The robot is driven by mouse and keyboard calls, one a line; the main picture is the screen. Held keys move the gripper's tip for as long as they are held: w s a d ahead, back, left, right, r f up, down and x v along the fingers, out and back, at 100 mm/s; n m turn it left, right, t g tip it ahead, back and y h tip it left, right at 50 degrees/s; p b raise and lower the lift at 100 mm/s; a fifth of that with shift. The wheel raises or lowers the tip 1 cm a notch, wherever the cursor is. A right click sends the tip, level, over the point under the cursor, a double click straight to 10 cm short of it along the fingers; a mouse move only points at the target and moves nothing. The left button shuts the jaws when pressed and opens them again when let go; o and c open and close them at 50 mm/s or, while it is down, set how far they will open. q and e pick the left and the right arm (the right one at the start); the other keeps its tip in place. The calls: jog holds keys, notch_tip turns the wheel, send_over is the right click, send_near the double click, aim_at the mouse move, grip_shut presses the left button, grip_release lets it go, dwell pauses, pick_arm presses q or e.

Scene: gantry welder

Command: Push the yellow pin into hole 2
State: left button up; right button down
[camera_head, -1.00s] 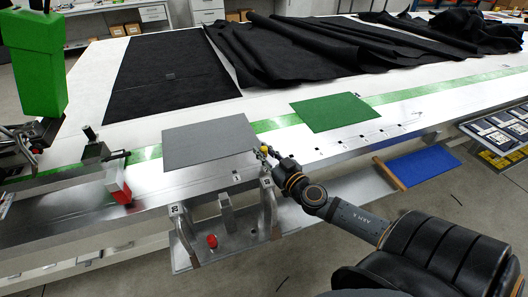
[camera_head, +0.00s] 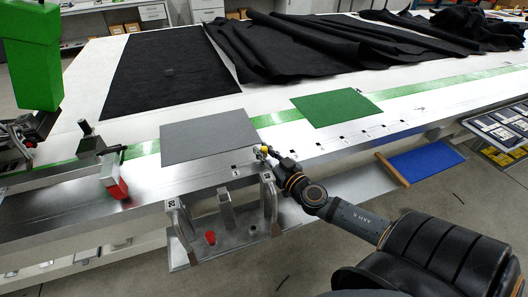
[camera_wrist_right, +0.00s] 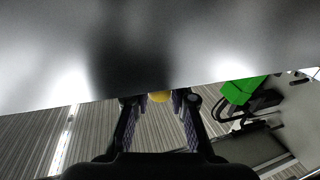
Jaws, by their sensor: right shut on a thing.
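My right gripper (camera_head: 266,151) is shut on the yellow pin (camera_head: 265,147) at the front edge of the long metal table (camera_head: 140,196). In the right wrist view the pin (camera_wrist_right: 160,97) shows as a yellow blob between the fingertips, against the edge of a broad metal surface (camera_wrist_right: 150,50). The pin's tip is hidden, so I cannot tell whether it is in a hole. A label reading 1 (camera_head: 236,173) sits on the table edge left of the gripper. Several small dark marks run along the edge to the right. I cannot make out a label 2.
A metal bracket shelf (camera_head: 236,237) with a red piece (camera_head: 210,238) hangs below the edge. Grey sheet (camera_head: 208,135) and green sheet (camera_head: 336,107) lie on the table. A green machine head (camera_head: 33,58) stands left; a blue board (camera_head: 424,162) is at right.

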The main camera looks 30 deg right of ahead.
jog(key=shift+f, duration=0.25)
jog(key=c, duration=1.1)
grip_release()
jog(key=shift+r, duration=0.1)
jog(key=shift+c, duration=0.2)
jog(key=shift+s, duration=0.3)
jog(key=s, duration=0.7)
jog(key=shift+d, duration=0.1)
